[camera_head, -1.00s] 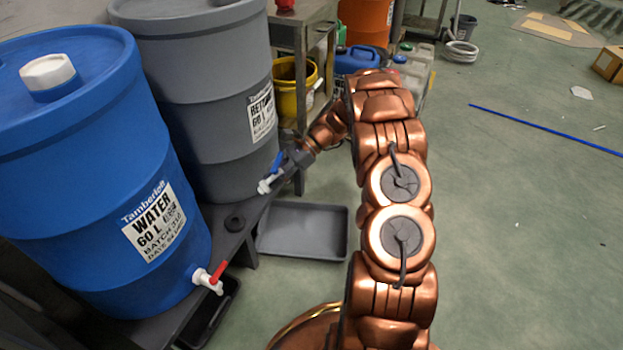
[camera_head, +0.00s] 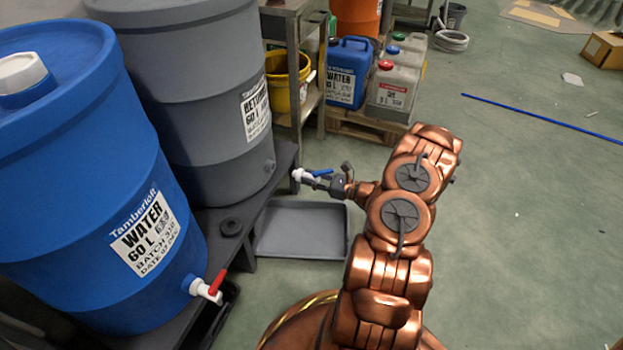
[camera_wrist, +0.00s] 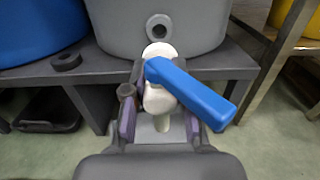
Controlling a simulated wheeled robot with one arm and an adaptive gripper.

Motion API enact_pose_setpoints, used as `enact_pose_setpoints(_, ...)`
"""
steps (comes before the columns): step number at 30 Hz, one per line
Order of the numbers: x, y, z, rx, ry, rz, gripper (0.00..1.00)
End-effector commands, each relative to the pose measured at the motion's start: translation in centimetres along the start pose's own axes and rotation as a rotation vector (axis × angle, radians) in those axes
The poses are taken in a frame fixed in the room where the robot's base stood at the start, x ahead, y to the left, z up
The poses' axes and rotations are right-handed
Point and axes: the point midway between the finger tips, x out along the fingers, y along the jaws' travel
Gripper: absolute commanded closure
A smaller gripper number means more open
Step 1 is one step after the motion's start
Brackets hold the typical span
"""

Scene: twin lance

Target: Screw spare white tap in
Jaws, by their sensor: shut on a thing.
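A white tap with a blue lever (camera_head: 312,174) is held in my gripper (camera_head: 330,182), which is shut on it. In the wrist view the tap (camera_wrist: 158,98) sits between the jaws (camera_wrist: 160,125), its round white end facing the grey drum (camera_wrist: 110,25). The drum's round port (camera_wrist: 158,27) shows just beyond that end in the wrist view. In the head view the tap is to the right of the grey drum (camera_head: 190,90) and its port (camera_head: 269,166), with a gap between them. The blue drum (camera_head: 90,180) has a white tap with a red lever (camera_head: 208,287).
A grey tray (camera_head: 300,250) lies on the floor below the tap. A black ring (camera_head: 231,227) lies on the stand (camera_head: 262,205). A shelf with a yellow bucket (camera_head: 300,85) and several canisters stand behind. The floor on the right is mostly clear.

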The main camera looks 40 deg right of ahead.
Motion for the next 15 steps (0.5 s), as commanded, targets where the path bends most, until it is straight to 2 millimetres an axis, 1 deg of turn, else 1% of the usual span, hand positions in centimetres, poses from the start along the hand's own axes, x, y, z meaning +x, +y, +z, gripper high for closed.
enact_pose_setpoints(15,4.2,0.2,-0.1,0.0,0.001,0.005,1.0)
